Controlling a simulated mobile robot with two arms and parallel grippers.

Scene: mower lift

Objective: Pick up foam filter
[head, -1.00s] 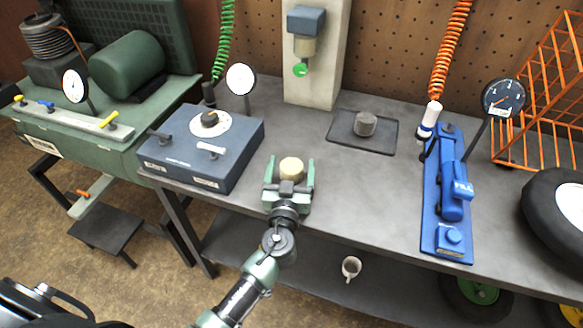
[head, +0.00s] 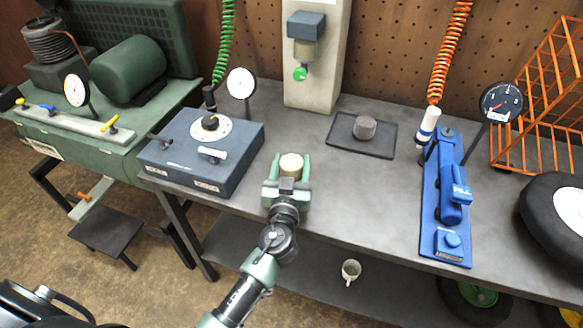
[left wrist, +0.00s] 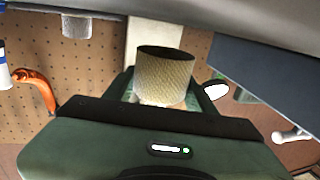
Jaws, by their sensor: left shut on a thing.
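The foam filter (head: 291,165), a pale yellow cylinder, stands upright between the fingers of my left gripper (head: 290,169), over the front part of the grey workbench. My left gripper is shut on it, with a green finger on each side. In the left wrist view the filter (left wrist: 165,76) shows a woven-looking tan side and a darker rim; the fingers are partly hidden. I cannot tell whether its base touches the bench. A second, dark grey cylinder (head: 365,127) sits on a black tray (head: 345,146) farther back. My right gripper is not in view.
A blue box with a dial (head: 185,165) stands just left of my gripper. A blue pump-like fixture (head: 431,205) and a black wheel (head: 540,205) are at the right. A grey post (head: 313,85) rises behind. The bench (head: 360,205) between gripper and blue fixture is clear.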

